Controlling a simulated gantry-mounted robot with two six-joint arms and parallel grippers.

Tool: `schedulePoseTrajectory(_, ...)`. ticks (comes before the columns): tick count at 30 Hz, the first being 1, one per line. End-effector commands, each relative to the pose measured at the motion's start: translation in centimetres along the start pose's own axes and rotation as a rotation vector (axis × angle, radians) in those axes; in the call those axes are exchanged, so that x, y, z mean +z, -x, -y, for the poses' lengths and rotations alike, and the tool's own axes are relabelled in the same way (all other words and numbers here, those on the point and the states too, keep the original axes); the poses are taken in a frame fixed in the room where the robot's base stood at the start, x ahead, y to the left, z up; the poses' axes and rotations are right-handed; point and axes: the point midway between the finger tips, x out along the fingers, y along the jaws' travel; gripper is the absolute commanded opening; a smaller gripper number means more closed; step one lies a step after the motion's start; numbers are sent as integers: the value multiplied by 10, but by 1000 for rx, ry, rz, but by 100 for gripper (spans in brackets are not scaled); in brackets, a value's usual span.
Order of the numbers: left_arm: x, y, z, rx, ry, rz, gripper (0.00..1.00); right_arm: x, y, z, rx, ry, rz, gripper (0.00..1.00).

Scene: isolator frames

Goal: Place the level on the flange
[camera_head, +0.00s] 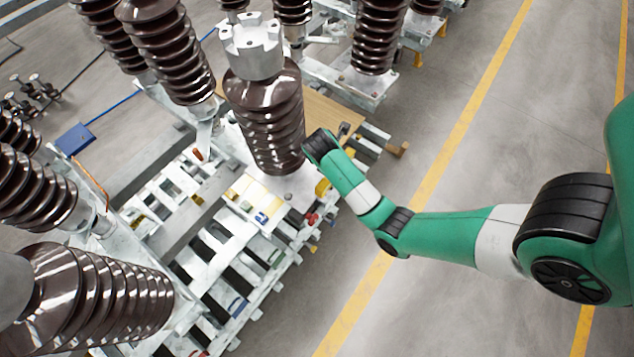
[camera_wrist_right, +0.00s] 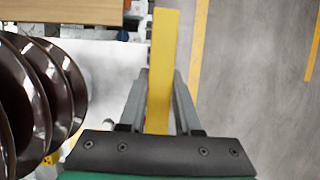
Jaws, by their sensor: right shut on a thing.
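My right gripper (camera_wrist_right: 161,88) is shut on a yellow bar-shaped level (camera_wrist_right: 164,55), which stands out past both fingers in the right wrist view. In the head view my right arm comes in from the right and ends beside the central brown insulator (camera_head: 268,120); its fingers are mostly hidden there. A grey notched metal flange (camera_head: 252,47) caps this insulator, above the end of my arm. No level is seen on the flange's visible top. My left gripper is not in view.
Brown ribbed insulators (camera_head: 165,45) stand around the slatted metal frame (camera_head: 215,255). In the right wrist view, insulator ribs (camera_wrist_right: 62,85) are close left of the gripper. A wooden board (camera_wrist_right: 60,11) lies beyond. The floor (camera_head: 480,165) at right is clear, with yellow lines.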

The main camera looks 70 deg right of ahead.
Motion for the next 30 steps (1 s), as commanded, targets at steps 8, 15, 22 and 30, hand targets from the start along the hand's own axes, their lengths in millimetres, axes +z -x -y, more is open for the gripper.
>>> schedulePoseTrajectory(8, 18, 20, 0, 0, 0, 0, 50, -41, -41, -43, 0, 1, 1, 0)
schedulePoseTrajectory(15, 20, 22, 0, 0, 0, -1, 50, -47, -46, -49, 1, -1, 0, 0)
schedulePoseTrajectory(22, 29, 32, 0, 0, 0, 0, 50, -61, -76, -51, 1, 0, -1, 0)
schedulePoseTrajectory(30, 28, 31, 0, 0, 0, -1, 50, -61, -76, -51, 1, -1, 0, 0)
